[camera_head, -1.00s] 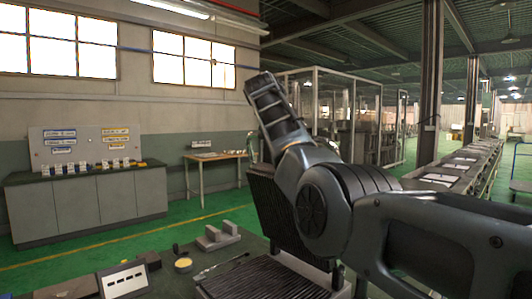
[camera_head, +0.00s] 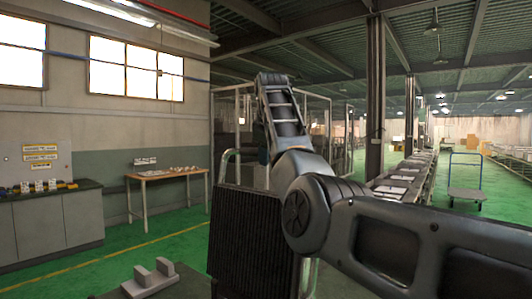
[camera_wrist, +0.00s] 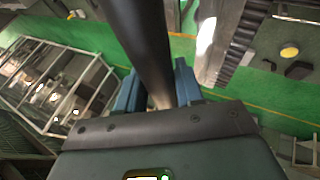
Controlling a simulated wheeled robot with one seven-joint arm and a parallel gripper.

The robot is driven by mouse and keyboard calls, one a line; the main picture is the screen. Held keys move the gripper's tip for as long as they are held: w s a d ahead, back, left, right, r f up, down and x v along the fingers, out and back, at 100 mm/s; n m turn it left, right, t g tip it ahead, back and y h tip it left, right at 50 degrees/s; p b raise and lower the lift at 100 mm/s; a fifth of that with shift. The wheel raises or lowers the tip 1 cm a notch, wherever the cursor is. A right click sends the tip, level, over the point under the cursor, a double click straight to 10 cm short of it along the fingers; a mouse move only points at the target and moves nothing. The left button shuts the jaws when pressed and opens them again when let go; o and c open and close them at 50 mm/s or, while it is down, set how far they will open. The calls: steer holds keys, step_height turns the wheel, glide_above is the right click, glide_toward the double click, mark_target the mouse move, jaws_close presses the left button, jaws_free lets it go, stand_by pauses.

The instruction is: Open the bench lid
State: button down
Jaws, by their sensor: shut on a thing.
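The bench lid (camera_head: 252,236), a dark ribbed panel, stands raised and roughly upright left of my arm in the head view. A pale tubular bar (camera_head: 224,168) rises beside its upper left edge. In the wrist view, the blue fingers of my gripper (camera_wrist: 158,92) are shut around a thick dark round bar (camera_wrist: 145,40), which looks like the lid's handle. In the head view the fingers are mostly hidden behind the lid and my arm. The bench's ribbed edge (camera_wrist: 236,58) shows at upper right in the wrist view.
A grey block part (camera_head: 151,278) lies on a dark surface at the lower left. A wooden table (camera_head: 165,174) and a grey cabinet (camera_head: 55,226) stand along the wall. A blue cart (camera_head: 466,190) is at the right. Green floor between them is clear.

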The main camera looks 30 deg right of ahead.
steer(key=shift+d+f, duration=0.1)
steer(key=shift+f, duration=0.1)
steer(key=c, duration=1.1)
jaws_free()
steer(key=shift+r, duration=0.15)
steer(key=b+v, duration=0.2)
steer(key=v, duration=0.5)
steer(key=shift+s+r, duration=0.2)
steer(key=shift+r, duration=0.05)
